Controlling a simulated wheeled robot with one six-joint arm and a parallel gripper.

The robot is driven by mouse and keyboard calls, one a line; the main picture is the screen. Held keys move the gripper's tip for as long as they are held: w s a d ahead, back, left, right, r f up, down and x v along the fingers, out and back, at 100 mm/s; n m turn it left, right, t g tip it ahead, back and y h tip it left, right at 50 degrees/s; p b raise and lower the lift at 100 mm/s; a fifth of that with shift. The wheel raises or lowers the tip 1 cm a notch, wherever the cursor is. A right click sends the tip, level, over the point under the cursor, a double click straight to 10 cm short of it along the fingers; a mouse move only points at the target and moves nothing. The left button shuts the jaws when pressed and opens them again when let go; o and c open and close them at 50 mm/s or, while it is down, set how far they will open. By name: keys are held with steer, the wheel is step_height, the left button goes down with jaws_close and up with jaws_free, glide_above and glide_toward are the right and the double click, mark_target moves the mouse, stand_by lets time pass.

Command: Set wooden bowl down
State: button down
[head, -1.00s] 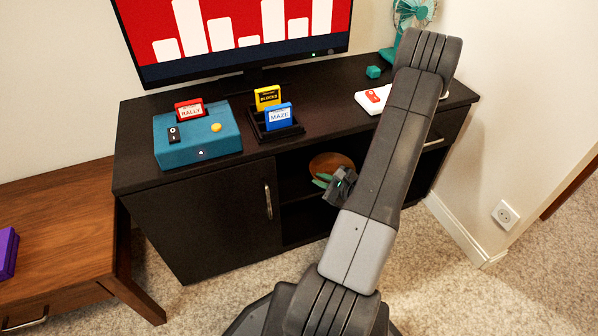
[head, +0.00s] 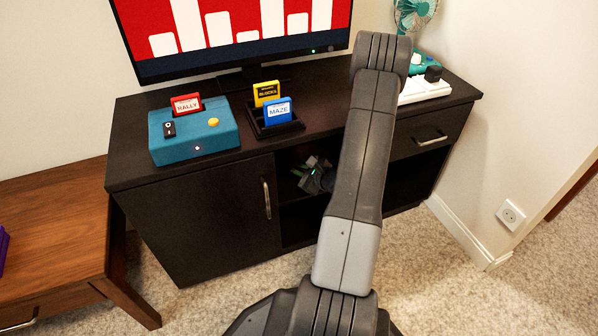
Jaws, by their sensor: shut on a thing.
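My gripper (head: 314,178) is inside the open middle bay of the dark cabinet (head: 215,201), seen small and dark. It is shut on the wooden bowl. The bowl itself does not show clearly now; my gripper, my arm and the shade of the bay hide it. I cannot tell whether it touches the shelf.
On the cabinet top stand a teal console (head: 195,132) with a red cartridge (head: 186,104), a black holder with yellow (head: 266,92) and blue (head: 279,112) cartridges, a television (head: 234,42), and a white item (head: 424,91) at the right. A drawer (head: 432,139) is right of the bay.

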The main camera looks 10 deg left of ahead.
steer(key=c, duration=1.5)
jaws_free()
steer(key=shift+o, duration=0.2)
steer(key=p+v, duration=0.3)
steer(key=v, duration=0.9)
